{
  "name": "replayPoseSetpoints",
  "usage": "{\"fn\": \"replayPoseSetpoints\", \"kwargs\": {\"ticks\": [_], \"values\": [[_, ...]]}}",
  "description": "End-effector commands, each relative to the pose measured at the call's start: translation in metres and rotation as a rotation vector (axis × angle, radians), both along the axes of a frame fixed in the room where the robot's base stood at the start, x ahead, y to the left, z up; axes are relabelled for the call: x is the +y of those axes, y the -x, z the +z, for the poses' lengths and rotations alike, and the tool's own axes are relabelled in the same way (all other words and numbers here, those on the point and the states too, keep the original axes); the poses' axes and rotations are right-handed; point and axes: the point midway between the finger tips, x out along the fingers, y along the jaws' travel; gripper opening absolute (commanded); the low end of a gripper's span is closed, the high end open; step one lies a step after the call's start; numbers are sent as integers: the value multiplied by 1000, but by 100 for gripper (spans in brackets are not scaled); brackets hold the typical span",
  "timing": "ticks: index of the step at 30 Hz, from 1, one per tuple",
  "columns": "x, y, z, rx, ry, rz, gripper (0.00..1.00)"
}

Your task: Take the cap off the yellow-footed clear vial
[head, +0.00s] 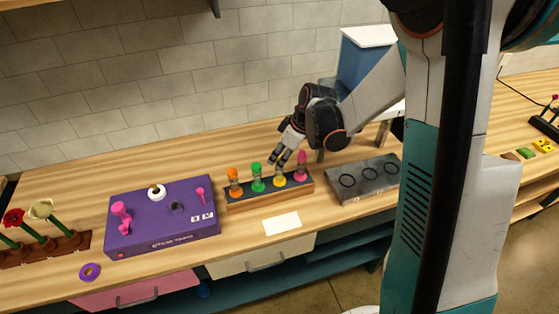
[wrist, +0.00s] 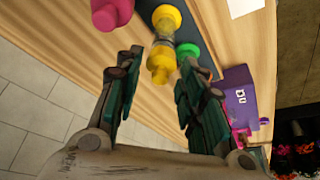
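The clear vial (wrist: 163,42) shows in the wrist view with yellow at both ends. It stands in the wooden rack (head: 241,202), where its yellow part (head: 279,181) shows between the green and pink vials. I cannot tell cap from foot for certain. My gripper (head: 279,163) is just above and behind this vial in the head view, pointing down at a slant. In the wrist view, its two dark-green fingers (wrist: 160,54) are spread wide, with the vial's nearer yellow end in line with the gap. Nothing is held; whether the fingers touch the vial is unclear.
A pink-topped vial (head: 302,158) stands close to the right, a green one (head: 257,170) to the left, and an orange one (head: 234,175) farther left. A purple box (head: 150,222) is left of the rack, a grey ringed block (head: 344,196) right. A white card (head: 282,223) lies in front.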

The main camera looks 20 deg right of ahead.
Motion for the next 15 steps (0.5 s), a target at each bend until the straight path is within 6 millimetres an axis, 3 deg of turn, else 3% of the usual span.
{"fn": "replayPoseSetpoints", "kwargs": {"ticks": [3, 15], "values": [[0, 0, 0, 0, 0, 0, 18], [0, 0, 2, 0, 0, 0, 18]]}}
